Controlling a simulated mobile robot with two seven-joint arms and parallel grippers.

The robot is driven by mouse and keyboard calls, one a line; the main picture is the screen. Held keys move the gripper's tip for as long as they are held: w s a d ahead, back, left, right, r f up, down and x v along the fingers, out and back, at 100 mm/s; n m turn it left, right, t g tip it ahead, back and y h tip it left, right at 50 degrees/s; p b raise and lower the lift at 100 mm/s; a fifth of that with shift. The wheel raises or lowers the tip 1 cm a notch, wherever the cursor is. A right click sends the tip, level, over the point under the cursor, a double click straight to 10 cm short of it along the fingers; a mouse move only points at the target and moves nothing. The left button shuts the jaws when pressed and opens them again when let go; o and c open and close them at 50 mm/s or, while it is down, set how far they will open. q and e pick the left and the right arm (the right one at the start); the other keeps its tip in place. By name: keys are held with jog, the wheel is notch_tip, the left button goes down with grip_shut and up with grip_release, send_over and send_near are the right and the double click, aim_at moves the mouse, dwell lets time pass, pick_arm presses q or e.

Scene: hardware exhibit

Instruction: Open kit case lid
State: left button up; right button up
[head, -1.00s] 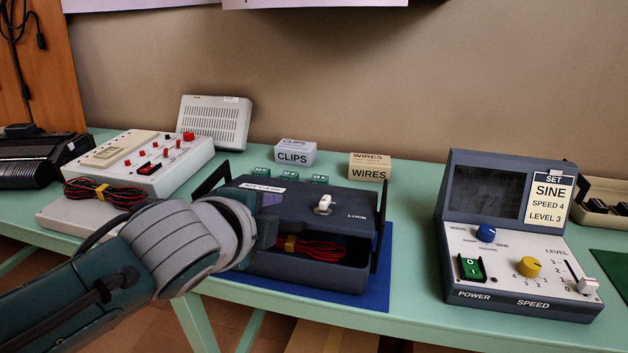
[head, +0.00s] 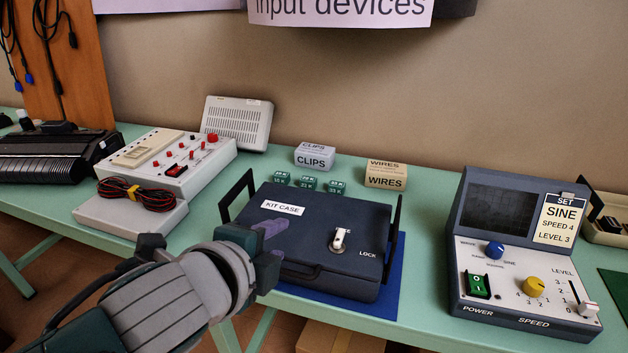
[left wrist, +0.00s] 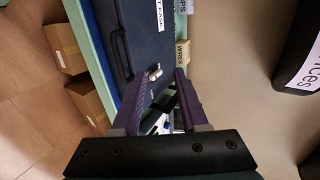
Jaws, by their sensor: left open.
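The dark blue kit case (head: 330,285) lies on a blue mat (head: 388,298) on the green table. Its lid (head: 325,215), with a KIT CASE label, looks down, and no inside shows. A pale latch lever (head: 339,239) sits on the lid, left of the word LOCK. A dark handle (head: 300,272) is at the front. My left gripper (head: 272,229) is open and empty over the lid's front left part; whether it touches is unclear. In the left wrist view, its purple fingers (left wrist: 160,95) stand apart, with the latch (left wrist: 155,73) beyond them. My right gripper is out of view.
Black upright brackets (head: 393,235) flank the case. Small green blocks (head: 308,183), a CLIPS box (head: 315,157) and a WIRES box (head: 386,176) stand behind it. A red-cabled device (head: 150,170) is left; a SINE console (head: 520,255) is right, across some clear table.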

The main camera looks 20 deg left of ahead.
pick_arm(q)
jog(key=shift+p+v, duration=1.6)
jog(key=shift+v, duration=0.85)
jog(key=shift+s+a, duration=0.1)
